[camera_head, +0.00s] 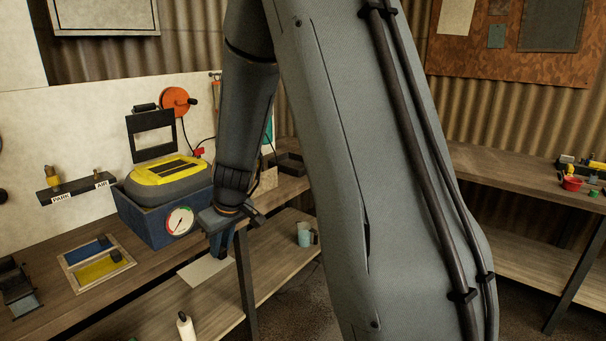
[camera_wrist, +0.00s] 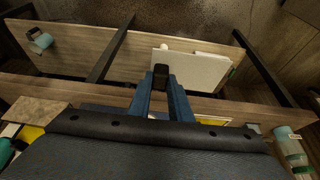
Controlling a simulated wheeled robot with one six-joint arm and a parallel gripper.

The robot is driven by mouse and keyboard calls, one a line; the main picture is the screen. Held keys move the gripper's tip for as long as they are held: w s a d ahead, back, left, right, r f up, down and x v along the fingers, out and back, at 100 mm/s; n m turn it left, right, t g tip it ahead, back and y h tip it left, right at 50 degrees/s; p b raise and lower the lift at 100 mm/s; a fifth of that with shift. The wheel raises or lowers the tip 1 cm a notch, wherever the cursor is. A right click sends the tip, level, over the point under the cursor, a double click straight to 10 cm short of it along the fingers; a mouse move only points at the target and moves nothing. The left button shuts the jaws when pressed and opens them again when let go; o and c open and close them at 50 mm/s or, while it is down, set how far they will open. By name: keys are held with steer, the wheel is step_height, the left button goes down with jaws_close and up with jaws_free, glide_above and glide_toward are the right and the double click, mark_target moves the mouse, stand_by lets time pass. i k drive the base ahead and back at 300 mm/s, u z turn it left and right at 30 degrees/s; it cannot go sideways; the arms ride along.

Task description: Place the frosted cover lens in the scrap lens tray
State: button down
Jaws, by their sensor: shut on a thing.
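A flat off-white pane (camera_head: 204,270), which looks like the frosted cover lens, hangs below my gripper (camera_head: 222,250). In the wrist view the pane (camera_wrist: 200,72) extends to the right from my blue fingers (camera_wrist: 161,80), which are shut on a black tab at its edge. The pane is held out past the bench's front edge, above the lower shelf. A pale wood-framed tray (camera_head: 76,277) with a blue and a yellow section lies on the bench, left of my gripper. Each section has a black block. No label shows which tray is for scrap lenses.
A blue box (camera_head: 150,227) with a gauge and a yellow-topped lid stands close left of my gripper. A dark shallow tray (camera_head: 290,165) sits farther back on the bench. A white bottle (camera_head: 185,326) and a cup (camera_head: 304,236) stand on the lower shelf.

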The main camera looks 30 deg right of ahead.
mark_target(293, 164)
steer(key=z, duration=0.5)
steer(key=i, duration=0.35)
steer(key=z, duration=1.2)
steer(key=i, duration=0.8)
steer(key=z, duration=0.35)
steer(key=i, duration=1.05)
steer(key=u, duration=1.2)
steer(key=i, duration=0.75)
steer(key=u, duration=0.85)
